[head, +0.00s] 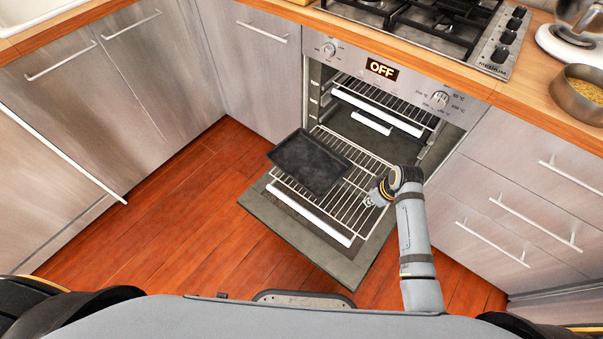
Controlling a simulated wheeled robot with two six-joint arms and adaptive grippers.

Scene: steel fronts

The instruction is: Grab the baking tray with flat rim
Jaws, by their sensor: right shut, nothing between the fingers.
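The baking tray (311,161) is a dark, shallow rectangle with a flat rim. It lies on the left part of the pulled-out wire oven rack (346,188), with its left corner reaching past the rack over the open oven door (292,222). My right gripper (370,201) is shut and empty at the right front part of the rack, to the right of the tray and apart from it. Its fingertips are small in the picture, and whether they touch the rack wires cannot be told. My left gripper is not in view.
The oven's display reads OFF. Steel cabinets and drawers (530,205) flank it. Above are a gas hob (440,25) and a wooden counter with a metal bowl of food (580,92). The red wooden floor (165,235) is clear left of the door.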

